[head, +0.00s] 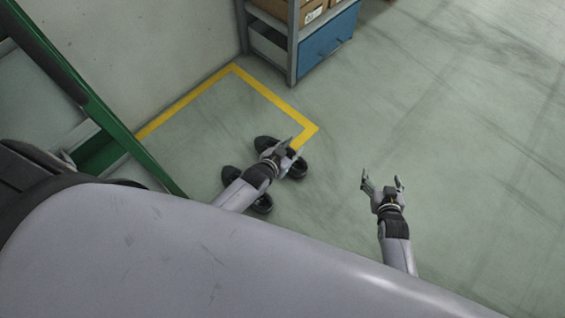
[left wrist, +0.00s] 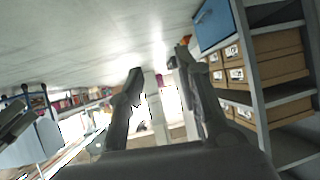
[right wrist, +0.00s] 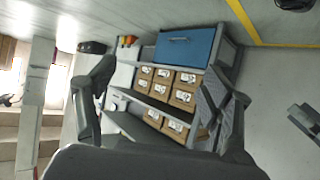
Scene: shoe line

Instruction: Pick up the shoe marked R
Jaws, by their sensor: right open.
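I cannot read any mark on either shoe. My left gripper is above the shoes, open, with nothing between its fingers in the left wrist view (left wrist: 158,62). My right gripper (head: 383,181) is open and empty, to the right of the shoes over bare floor. A dark thing (right wrist: 293,4), perhaps part of a shoe, is cut off in the right wrist view.
A yellow floor line (head: 272,96) runs beyond the shoes. A shelf rack with a blue panel (head: 328,44) and cardboard boxes (right wrist: 186,79) stands at the back. A green frame (head: 95,115) is at the left beside the wall. Floor on the right is clear.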

